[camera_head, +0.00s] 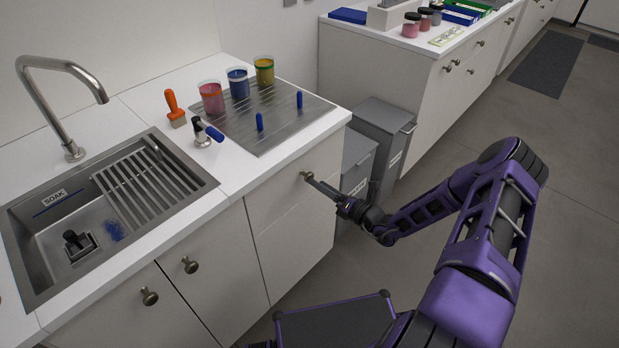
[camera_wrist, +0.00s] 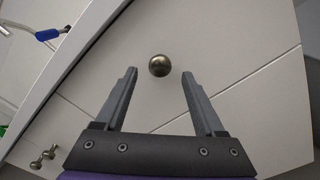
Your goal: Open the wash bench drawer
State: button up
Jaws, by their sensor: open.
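The wash bench drawer (camera_head: 288,190) is a pale front below the counter's right end, and it looks shut. Its round metal knob (camera_head: 306,176) sits on that front. In the wrist view the knob (camera_wrist: 159,65) is just beyond and between the two fingertips, with pale drawer front (camera_wrist: 215,40) around it. My gripper (camera_head: 318,183) is open at the knob in the head view. In the wrist view my gripper (camera_wrist: 160,75) has both grey fingers spread, one each side of the knob, with no visible contact.
A sink (camera_head: 20,240) is at left with a tap. Grey bins (camera_head: 378,130) stand right of the bench, close to my gripper. Cupboard knobs (camera_head: 150,297) are lower left. Open floor lies at right.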

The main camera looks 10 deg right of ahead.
jog(key=x, duration=0.5)
jog(key=shift+w, duration=0.1)
grip_shut()
dwell(1.3)
